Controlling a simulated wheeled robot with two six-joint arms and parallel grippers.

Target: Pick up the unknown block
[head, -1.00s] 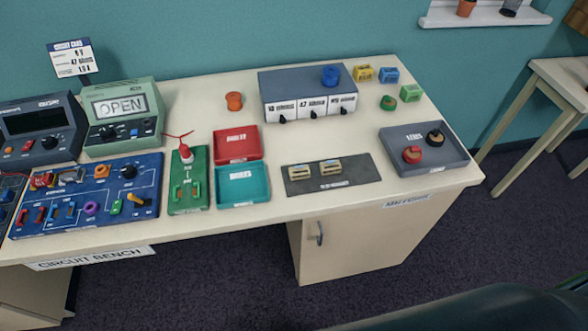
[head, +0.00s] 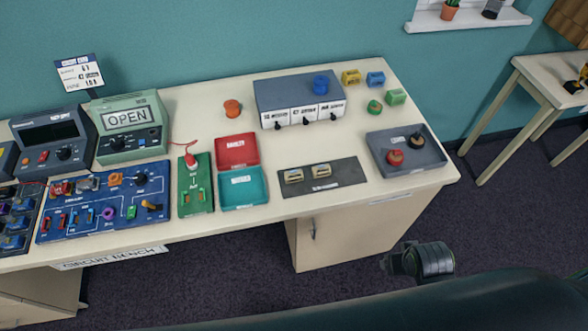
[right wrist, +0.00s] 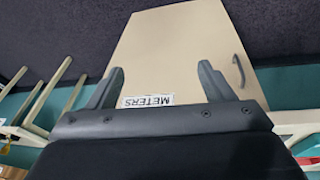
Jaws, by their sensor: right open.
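Two small beige blocks, a left one (head: 293,176) and a right one (head: 321,171), lie side by side on a dark grey mat (head: 345,175) near the bench's front edge. The mat's lettering is too small to read, so I cannot tell which block is the unknown one. My right gripper (right wrist: 161,67) is open and empty in the right wrist view, facing the cabinet front with the METERS label (right wrist: 148,100). In the head view, a dark part of my right arm shows in front of the bench, apart from the blocks. My left gripper is out of view.
Left of the mat are a red tray (head: 237,140), a teal tray (head: 262,187) and a green board (head: 195,202). Behind it stands a grey drawer unit (head: 270,92). A grey tray (head: 378,143) with two knobbed pieces is to the right.

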